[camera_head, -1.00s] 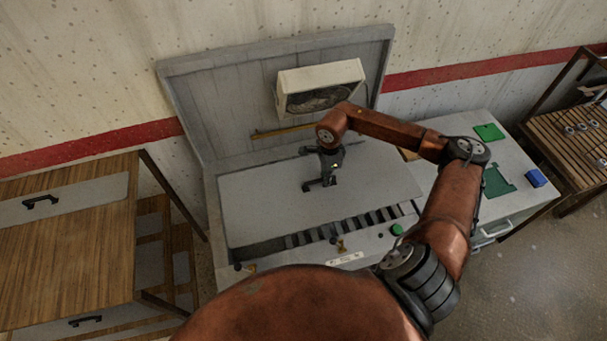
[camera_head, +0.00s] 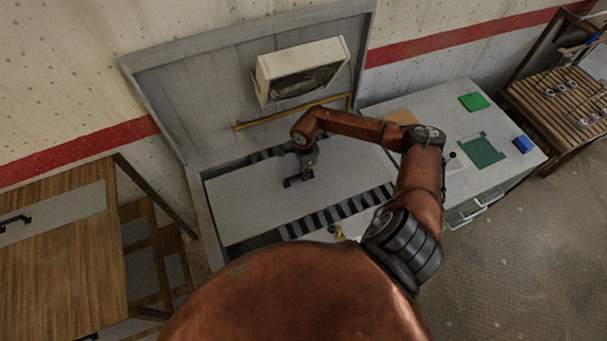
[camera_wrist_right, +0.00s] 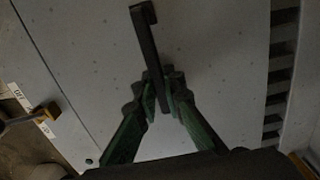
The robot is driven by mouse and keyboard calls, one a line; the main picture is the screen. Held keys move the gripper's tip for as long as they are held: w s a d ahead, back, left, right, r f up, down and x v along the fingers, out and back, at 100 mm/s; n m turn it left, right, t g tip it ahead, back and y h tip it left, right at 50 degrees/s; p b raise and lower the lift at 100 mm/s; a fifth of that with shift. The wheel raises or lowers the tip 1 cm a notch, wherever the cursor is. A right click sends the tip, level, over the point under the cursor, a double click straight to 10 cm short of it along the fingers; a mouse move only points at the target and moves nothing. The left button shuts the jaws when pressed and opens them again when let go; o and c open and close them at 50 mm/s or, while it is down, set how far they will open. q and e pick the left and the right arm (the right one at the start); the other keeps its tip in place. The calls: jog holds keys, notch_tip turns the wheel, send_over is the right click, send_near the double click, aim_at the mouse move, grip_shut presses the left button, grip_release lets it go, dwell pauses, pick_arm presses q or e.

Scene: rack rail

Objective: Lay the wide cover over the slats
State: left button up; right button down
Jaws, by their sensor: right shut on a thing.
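The wide cover (camera_head: 245,205) is a light grey flat panel with a dark handle. It lies over the open bench well and hides most of the slats; whether it touches them I cannot tell. Dark slats (camera_head: 345,208) show along its front edge and at its back edge. My right gripper (camera_head: 299,178) is above the cover. In the right wrist view, the gripper's green-tinted fingers (camera_wrist_right: 160,98) are shut on the dark handle (camera_wrist_right: 146,45), with the cover (camera_wrist_right: 215,60) beneath and slats (camera_wrist_right: 280,75) at the right edge. My left gripper is not in view.
A raised grey lid (camera_head: 210,105) stands behind the well, with a boxy fan unit (camera_head: 303,70) and a yellow rod (camera_head: 290,114). A grey side counter (camera_head: 430,110) holds green pieces and a blue block (camera_head: 522,144). A wooden cabinet (camera_head: 60,250) stands left.

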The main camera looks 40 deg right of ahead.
jog(key=shift+f+b, duration=0.45)
jog(key=shift+f, duration=0.65)
jog(key=shift+f+b, duration=0.45)
jog(key=shift+f, duration=0.6)
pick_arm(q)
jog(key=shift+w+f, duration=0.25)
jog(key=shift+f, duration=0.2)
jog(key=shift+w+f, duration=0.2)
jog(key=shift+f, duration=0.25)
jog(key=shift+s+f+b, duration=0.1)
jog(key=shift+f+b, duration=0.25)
pick_arm(e)
jog(key=shift+f, duration=0.35)
jog(key=c, duration=2)
grip_release()
jog(key=shift+o, duration=0.2)
jog(key=shift+s+f, duration=0.1)
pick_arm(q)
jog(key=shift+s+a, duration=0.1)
